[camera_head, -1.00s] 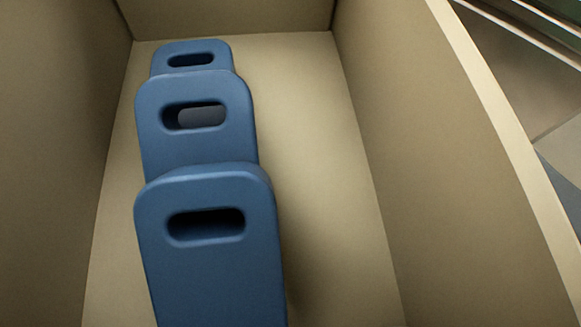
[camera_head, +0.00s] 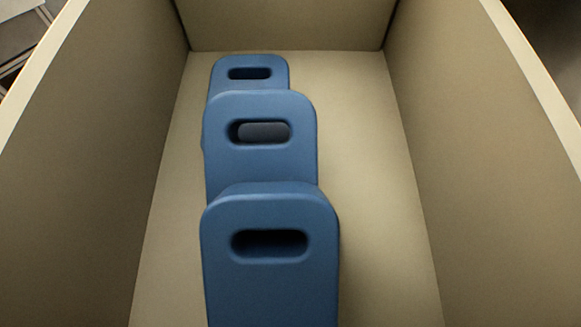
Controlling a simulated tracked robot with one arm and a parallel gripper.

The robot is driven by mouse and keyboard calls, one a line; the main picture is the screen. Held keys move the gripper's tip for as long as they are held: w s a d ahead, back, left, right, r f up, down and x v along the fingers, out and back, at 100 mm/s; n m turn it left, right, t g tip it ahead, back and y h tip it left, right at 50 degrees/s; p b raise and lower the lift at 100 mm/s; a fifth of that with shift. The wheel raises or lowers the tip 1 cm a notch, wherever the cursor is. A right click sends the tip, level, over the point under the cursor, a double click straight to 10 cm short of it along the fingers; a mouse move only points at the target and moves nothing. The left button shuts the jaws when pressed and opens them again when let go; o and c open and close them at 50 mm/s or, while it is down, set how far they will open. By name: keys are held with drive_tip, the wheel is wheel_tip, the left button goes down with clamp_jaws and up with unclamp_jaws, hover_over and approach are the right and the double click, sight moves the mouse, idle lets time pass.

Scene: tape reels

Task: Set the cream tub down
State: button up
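The cream tub (camera_head: 485,150) fills the view, seen from above into its open top. Its left wall, right wall, far wall and part of its floor show. Three blue pieces with rounded corners and slot-shaped holes stand in a row inside it: a near one (camera_head: 270,290), a middle one (camera_head: 260,165) and a far one (camera_head: 249,62). Each partly hides the one behind it. My gripper is not in view, so its hold on the tub cannot be seen. Whether the tub rests on anything is hidden.
Bare tub floor (camera_head: 380,200) lies to the right of the blue pieces. Outside the left rim, a small patch of pale and dark surfaces (camera_head: 18,30) shows at the top left corner. A dark blurred area lies beyond the right rim.

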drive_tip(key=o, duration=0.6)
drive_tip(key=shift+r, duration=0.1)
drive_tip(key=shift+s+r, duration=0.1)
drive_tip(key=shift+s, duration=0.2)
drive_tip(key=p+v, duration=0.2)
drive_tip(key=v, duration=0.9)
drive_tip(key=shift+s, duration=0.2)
